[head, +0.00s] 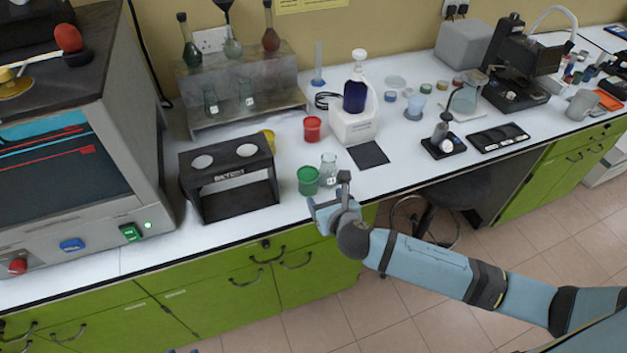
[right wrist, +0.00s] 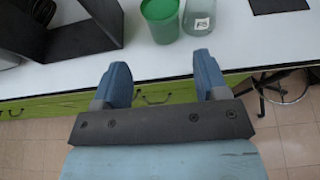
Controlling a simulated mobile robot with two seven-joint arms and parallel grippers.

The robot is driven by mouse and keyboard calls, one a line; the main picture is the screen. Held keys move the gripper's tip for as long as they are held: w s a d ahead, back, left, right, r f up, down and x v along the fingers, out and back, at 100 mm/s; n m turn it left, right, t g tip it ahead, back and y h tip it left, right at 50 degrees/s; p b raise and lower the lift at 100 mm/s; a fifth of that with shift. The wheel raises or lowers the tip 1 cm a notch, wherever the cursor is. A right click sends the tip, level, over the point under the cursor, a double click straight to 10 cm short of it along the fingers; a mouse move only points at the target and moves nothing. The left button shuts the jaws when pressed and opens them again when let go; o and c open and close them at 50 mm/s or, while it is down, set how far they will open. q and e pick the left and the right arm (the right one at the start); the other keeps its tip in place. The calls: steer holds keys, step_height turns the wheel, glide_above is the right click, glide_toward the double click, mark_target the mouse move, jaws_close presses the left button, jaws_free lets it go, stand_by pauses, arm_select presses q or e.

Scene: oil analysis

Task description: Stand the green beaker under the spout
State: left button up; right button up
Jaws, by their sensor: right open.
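The green beaker (head: 308,181) stands upright near the front edge of the white counter. In the right wrist view the green beaker (right wrist: 161,20) is at the top middle, cut off by the frame edge. My right gripper (right wrist: 160,75) is open and empty. Its fingers point towards the beaker, with a gap between. In the head view my right gripper (head: 333,205) is at the counter's front edge, just to the right of the beaker. A white dispenser (head: 354,127) with a dark blue part stands behind; I cannot tell whether it is the spout meant. My left gripper is not in view.
A labelled glass flask (head: 328,170) stands close to the green beaker's right. A black two-hole stand (head: 229,178) is to its left, a red beaker (head: 312,129) behind. A dark square mat (head: 368,155) lies before the dispenser. Green drawers (head: 222,300) are below the counter.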

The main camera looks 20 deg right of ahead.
mark_target(305, 171)
steer(key=x, duration=0.8)
steer(key=p+x, duration=0.1)
steer(key=x, duration=0.4)
steer(key=shift+r, duration=0.3)
steer(key=shift+d, duration=0.1)
steer(key=c, duration=0.6)
steer(key=shift+c, duration=0.2)
